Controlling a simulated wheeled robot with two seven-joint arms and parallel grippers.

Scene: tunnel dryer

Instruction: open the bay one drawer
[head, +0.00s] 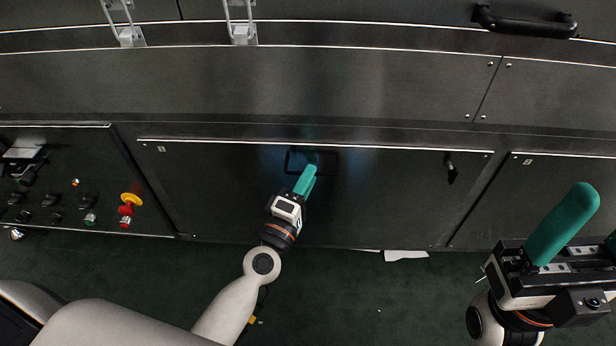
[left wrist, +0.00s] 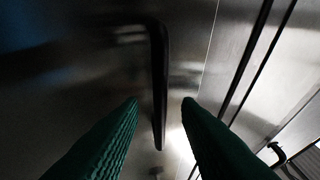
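A wide dark metal drawer front (head: 230,190) fills the middle of the head view. It looks flush with the panels around it. A small label (head: 162,149) sits at its upper left, too small to read. Its black bar handle (head: 293,158) is near the top middle, partly covered by my left gripper (head: 310,172). In the left wrist view the handle (left wrist: 158,60) runs between the two green fingers of the left gripper (left wrist: 160,101), which are apart. I cannot tell whether they touch it. My right gripper (head: 588,228) is at the lower right, away from the drawer, its fingers apart.
A control panel with a yellow and red button (head: 130,204) is left of the drawer. A dark latch (head: 451,170) is at the drawer's right. Another front (head: 555,185) lies further right. White paper (head: 405,255) lies on the green floor (head: 350,300), otherwise mostly clear.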

